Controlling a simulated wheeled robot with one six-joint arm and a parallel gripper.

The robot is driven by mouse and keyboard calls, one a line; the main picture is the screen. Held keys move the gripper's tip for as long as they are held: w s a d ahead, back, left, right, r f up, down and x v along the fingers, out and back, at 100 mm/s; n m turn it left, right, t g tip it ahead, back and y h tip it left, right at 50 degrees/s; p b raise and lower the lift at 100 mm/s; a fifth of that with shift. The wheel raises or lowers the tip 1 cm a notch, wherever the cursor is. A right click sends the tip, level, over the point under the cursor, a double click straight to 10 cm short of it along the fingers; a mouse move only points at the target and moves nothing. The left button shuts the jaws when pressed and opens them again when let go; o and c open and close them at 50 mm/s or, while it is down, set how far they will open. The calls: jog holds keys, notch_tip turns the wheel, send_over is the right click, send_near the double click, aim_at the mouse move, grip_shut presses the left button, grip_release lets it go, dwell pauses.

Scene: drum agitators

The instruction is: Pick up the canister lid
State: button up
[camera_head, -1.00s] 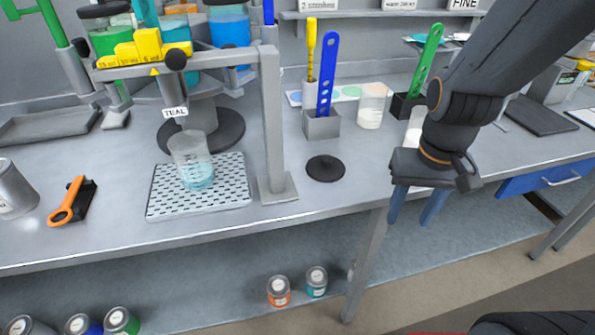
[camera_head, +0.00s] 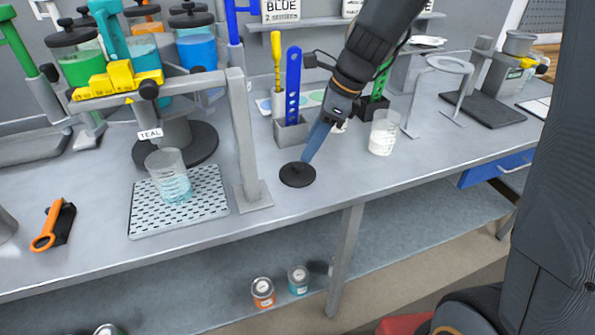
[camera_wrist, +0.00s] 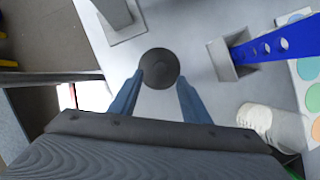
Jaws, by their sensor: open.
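The canister lid (camera_head: 297,174) is a flat black disc with a small knob, lying on the grey bench near its front edge. It also shows in the wrist view (camera_wrist: 159,66), just beyond and between my fingertips. My gripper (camera_head: 306,158) is over the lid's right side in the head view, pointing down at it. In the wrist view my gripper's (camera_wrist: 160,80) two blue fingers are apart, one on each side of the lid's near part, with nothing held. Whether the fingers touch the lid, I cannot tell.
A grey post (camera_head: 243,140) on a square foot stands left of the lid. A grey holder (camera_head: 290,132) with a blue perforated stick stands behind it. A white-filled beaker (camera_head: 383,132) is to the right. A teal-filled beaker (camera_head: 168,176) sits on a perforated tray (camera_head: 212,205).

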aim_at(298, 164)
jog(key=p+x, duration=0.1)
jog(key=x, duration=0.5)
jog(key=shift+a+f, duration=0.15)
jog(key=shift+a, duration=0.15)
jog(key=shift+c, duration=0.4)
grip_shut()
